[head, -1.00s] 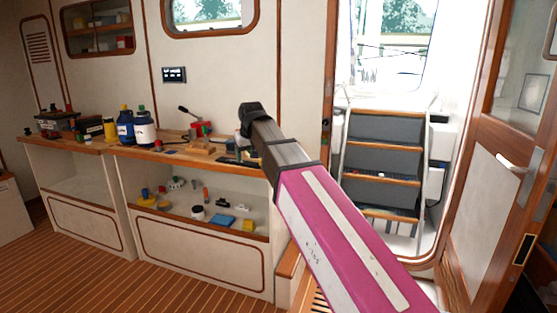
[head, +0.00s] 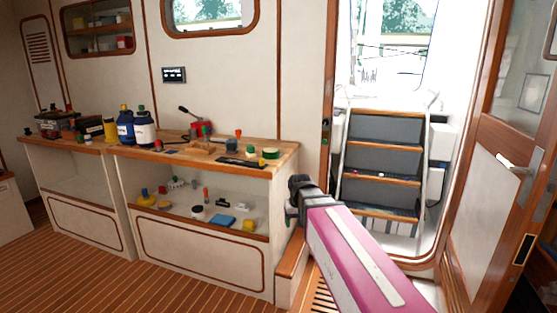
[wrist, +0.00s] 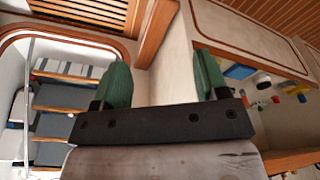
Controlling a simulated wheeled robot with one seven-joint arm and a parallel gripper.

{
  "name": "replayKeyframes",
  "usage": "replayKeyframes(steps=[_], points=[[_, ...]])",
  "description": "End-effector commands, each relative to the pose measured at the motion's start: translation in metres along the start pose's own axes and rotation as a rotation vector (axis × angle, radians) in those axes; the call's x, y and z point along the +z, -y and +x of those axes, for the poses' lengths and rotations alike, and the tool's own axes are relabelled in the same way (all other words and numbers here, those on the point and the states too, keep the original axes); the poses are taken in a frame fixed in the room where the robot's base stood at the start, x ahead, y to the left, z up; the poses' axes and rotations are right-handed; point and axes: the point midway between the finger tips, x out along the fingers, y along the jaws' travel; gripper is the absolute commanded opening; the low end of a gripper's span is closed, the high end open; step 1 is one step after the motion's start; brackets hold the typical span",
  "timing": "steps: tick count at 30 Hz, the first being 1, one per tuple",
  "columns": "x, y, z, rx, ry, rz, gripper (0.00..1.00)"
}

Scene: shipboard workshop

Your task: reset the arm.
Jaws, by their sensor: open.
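My arm, pink with a white stripe, reaches up from the bottom right in the head view. Its end with my gripper (head: 292,212) is in front of the right end of the workbench, low beside the cabinet's corner. In the wrist view my gripper (wrist: 163,84) shows two green fingers standing wide apart, with nothing between them. The cabinet's pale side panel and the floor trim lie beyond the fingers.
The wooden workbench (head: 286,150) carries bottles, tools and small parts. Its open shelf (head: 180,211) holds several small items. Stairs (head: 382,160) rise in the doorway, with a wooden door (head: 484,200) open at right. Plank floor (head: 80,275) is clear at left.

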Motion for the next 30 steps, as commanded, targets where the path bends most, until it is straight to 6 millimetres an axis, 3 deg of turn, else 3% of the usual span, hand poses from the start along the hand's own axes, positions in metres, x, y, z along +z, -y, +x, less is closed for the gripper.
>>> replayKeyframes(steps=[1, 6, 15, 21, 30], points=[[0.018, -0.011, 0.015, 0.002, 0.019, 0.019, 0.67], [0.064, -0.043, 0.057, 0.006, 0.070, 0.078, 0.67], [0.142, -0.082, 0.112, 0.008, 0.149, 0.170, 0.67], [0.164, -0.091, 0.125, 0.007, 0.170, 0.196, 0.67], [0.166, -0.092, 0.127, 0.007, 0.172, 0.198, 0.67]])
